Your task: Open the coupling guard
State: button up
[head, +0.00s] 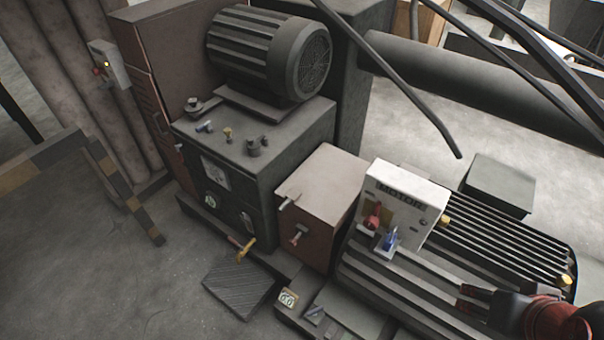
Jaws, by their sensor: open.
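A box-shaped cover, which looks like the coupling guard (322,200), stands between the dark gauge box and the finned motor. It has a pale top and a reddish-brown front, and it looks closed. A small pale handle (290,201) sits at its upper left edge, and a small lever with a reddish end (299,235) is on its front. My gripper (463,298) is at the lower right, over the motor's ribs, open and pointing left. It is well apart from the guard, and nothing shows between its fingers.
A white panel marked MOTOR (408,190) with red and blue levers stands between guard and gripper. The finned motor (490,235) lies right. A dark gauge box (225,170) with valves stands left. Dark cables hang above. A striped barrier (120,185) is far left; floor before it is clear.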

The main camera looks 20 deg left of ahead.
aim_at(326, 185)
jog(key=u, duration=0.95)
